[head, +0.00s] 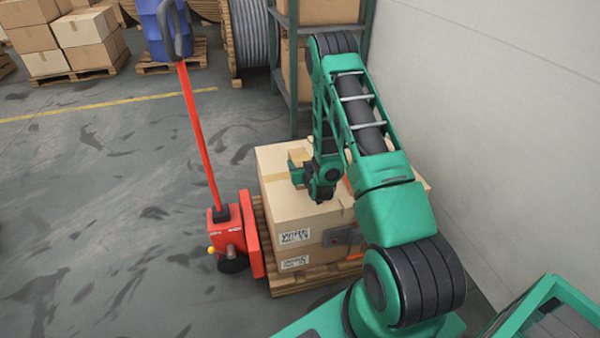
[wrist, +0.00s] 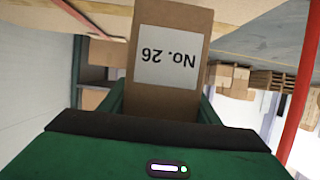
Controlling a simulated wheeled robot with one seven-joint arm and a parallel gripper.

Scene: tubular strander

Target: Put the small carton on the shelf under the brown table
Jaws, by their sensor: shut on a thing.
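The small carton (wrist: 170,85) is brown with a white label reading "No. 26", upside down in the wrist view. My gripper (head: 297,174) is shut on it, with a green finger on each side. In the head view the small carton (head: 298,156) shows as a little tan block at the gripper, over the top of a large carton stack (head: 290,200). I cannot tell whether it touches the stack. I cannot make out the brown table or its shelf in either view.
The large cartons stand on a wooden pallet (head: 310,279) beside a red pallet truck (head: 235,240) with a tall handle. A green rack (head: 293,75) with cartons stands behind. A pale wall (head: 500,110) is close on the right. The floor at left is open.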

